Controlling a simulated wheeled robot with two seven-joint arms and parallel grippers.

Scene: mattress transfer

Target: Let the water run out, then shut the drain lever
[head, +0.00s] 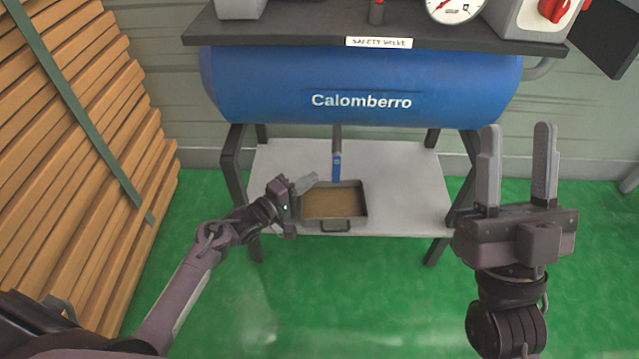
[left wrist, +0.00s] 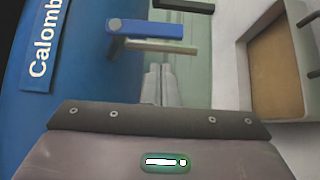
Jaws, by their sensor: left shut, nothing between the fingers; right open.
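The drain lever (head: 336,167) has a blue handle and hangs below the blue tank (head: 270,95), over the tray's back edge. It also shows in the left wrist view (left wrist: 150,28). A metal tray (head: 345,225) with a brown surface inside stands under it; the tray also shows in the left wrist view (left wrist: 248,85). I see no clear water stream. My left gripper (head: 312,181) is shut and empty, left of the lever and apart from it; its fingers (left wrist: 160,85) point toward the lever area. My right gripper (head: 517,140) is open and empty, right of the tank stand.
The tray rests on a pale shelf (head: 410,190) between the stand's dark legs (head: 235,180). A dark top (head: 300,30) carries a gauge (head: 453,8) and a box with a red knob (head: 540,20). Stacked planks (head: 70,150) fill the left. The green floor in front is clear.

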